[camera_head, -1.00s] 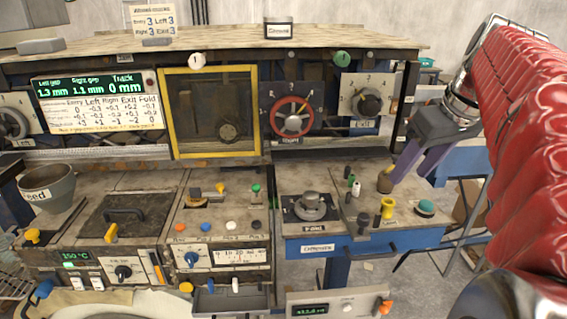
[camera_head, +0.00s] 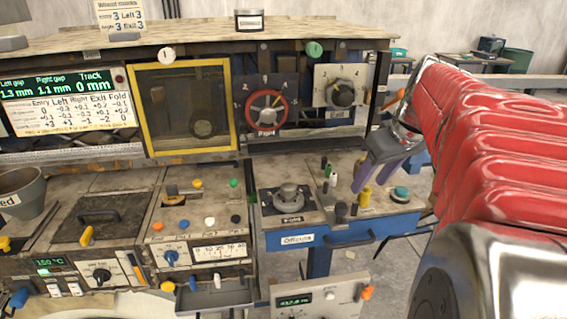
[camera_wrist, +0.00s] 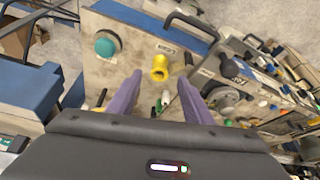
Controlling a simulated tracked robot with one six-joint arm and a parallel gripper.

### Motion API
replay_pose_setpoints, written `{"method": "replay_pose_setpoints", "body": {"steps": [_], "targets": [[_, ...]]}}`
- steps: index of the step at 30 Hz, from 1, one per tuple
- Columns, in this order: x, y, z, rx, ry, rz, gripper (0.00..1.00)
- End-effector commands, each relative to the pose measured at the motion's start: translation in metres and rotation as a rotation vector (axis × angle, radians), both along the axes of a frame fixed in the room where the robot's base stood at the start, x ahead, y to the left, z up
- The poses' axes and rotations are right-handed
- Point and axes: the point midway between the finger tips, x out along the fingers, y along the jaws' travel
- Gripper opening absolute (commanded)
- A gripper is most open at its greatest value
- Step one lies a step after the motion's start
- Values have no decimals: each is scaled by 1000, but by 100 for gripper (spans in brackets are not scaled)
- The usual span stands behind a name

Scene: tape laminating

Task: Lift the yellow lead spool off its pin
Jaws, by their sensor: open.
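The yellow lead spool (camera_head: 365,198) stands upright at the front right of the workbench panel. In the wrist view the yellow spool (camera_wrist: 159,68) shows between my two purple fingertips, a little beyond them. My gripper (camera_head: 372,184) is open and empty, with its fingers angled down just above the spool. In the wrist view my gripper (camera_wrist: 159,80) has one finger to each side of the spool, apart from it. The pin is hidden by the spool.
A teal button (camera_head: 401,193) sits right of the spool. A dark knob (camera_head: 341,209) and several small white, green and black pegs stand to its left. A black handle (camera_head: 350,241) juts from the blue front. A large round dial (camera_head: 288,194) lies farther left.

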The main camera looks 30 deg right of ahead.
Motion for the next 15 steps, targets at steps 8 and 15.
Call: {"method": "replay_pose_setpoints", "body": {"steps": [8, 15], "targets": [[13, -1, -31, 2, 3, 2, 46], [20, -2, -46, 1, 0, 0, 46]]}}
